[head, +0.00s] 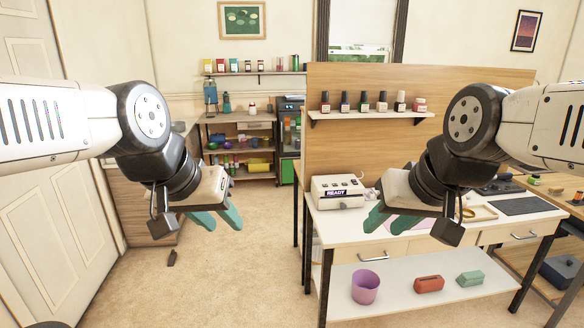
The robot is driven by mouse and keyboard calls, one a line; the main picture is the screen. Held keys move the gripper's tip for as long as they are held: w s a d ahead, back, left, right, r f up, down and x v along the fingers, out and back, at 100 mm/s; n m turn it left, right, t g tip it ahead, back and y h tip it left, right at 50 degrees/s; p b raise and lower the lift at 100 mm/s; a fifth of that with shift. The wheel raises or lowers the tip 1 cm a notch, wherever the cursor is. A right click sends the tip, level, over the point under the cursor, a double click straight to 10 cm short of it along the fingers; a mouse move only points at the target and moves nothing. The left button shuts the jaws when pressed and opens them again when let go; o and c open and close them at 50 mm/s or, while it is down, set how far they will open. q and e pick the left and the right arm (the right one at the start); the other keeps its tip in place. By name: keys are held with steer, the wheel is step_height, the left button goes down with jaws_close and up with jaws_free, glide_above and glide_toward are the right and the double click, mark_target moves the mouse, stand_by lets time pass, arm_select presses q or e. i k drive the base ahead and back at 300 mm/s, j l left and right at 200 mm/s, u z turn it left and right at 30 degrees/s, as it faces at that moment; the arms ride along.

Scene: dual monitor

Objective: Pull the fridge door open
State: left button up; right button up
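I cannot make out a fridge door for certain. A dark cabinet with a green lower front (288,171) stands at the back, partly hidden by the wooden partition, and I cannot tell whether it is the fridge. My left gripper (221,221) hangs over the open floor, its two teal fingers apart with nothing between them. My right gripper (385,223) is in front of the white workbench (345,232), its teal fingers also apart and empty. Neither gripper appears to touch anything.
A wooden partition (420,90) rises behind the workbench, which carries a white device reading READY (338,192). A purple cup (365,287) stands on its lower shelf. A panelled door (50,220) is at the left. The carpet (225,265) between is mostly clear.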

mark_target(281, 113)
steer(key=i+j+u, duration=0.55)
steer(key=i, duration=0.3)
steer(key=i+j+u, duration=0.15)
steer(key=i+u, duration=0.15)
steer(key=i, duration=0.15)
steer(key=i+z, duration=0.15)
steer(key=i, duration=0.85)
steer(key=i+j+z, duration=0.15)
steer(key=i, duration=0.85)
steer(key=i+l+z, duration=0.1)
steer(key=i+z, duration=0.3)
steer(key=i, duration=0.2)
steer(key=i+j+z, duration=0.1)
steer(key=i+z, duration=0.25)
steer(key=i, duration=0.25)
steer(key=i+j+z, duration=0.2)
steer(key=i+z, duration=0.2)
steer(key=i, duration=0.15)
steer(key=i+j+u, duration=0.1)
steer(key=i+j, duration=0.25)
steer(key=i, duration=0.15)
steer(key=i+j, duration=0.35)
steer(key=i, duration=0.15)
steer(key=i+j+u, duration=0.15)
steer(key=i+j, duration=0.15)
steer(key=i, duration=0.2)
